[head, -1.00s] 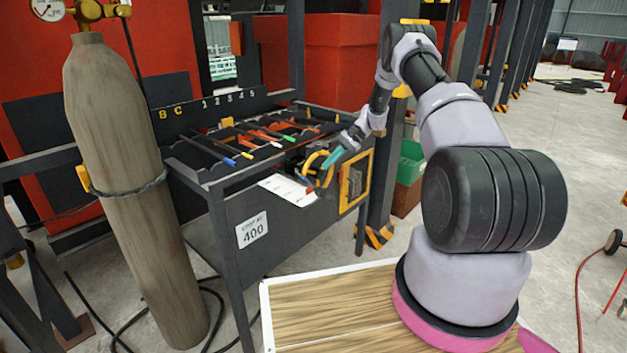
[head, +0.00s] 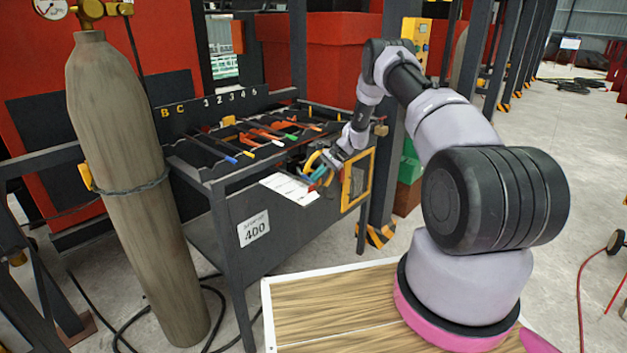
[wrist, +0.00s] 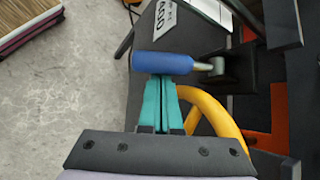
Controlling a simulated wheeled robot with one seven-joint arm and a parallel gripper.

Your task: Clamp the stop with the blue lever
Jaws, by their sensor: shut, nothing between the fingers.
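The blue lever (wrist: 165,63) has a thick blue grip on a short metal rod. In the wrist view it lies across the picture, its rod running right into a dark block (wrist: 228,72). My gripper (wrist: 161,80) has teal fingers, shut together and empty. Their tips are right at the near side of the blue grip; I cannot tell whether they touch it. A yellow ring (wrist: 215,112) is just right of the fingers. In the head view my gripper (head: 319,173) is at the front right of the dark bench (head: 222,215), by the yellow ring. The stop is not clearly distinguishable.
Several coloured-tip rods (head: 265,137) lie on the bench top. A yellow-framed panel (head: 357,180) is right of the gripper. A gas cylinder (head: 125,190) stands at the left.

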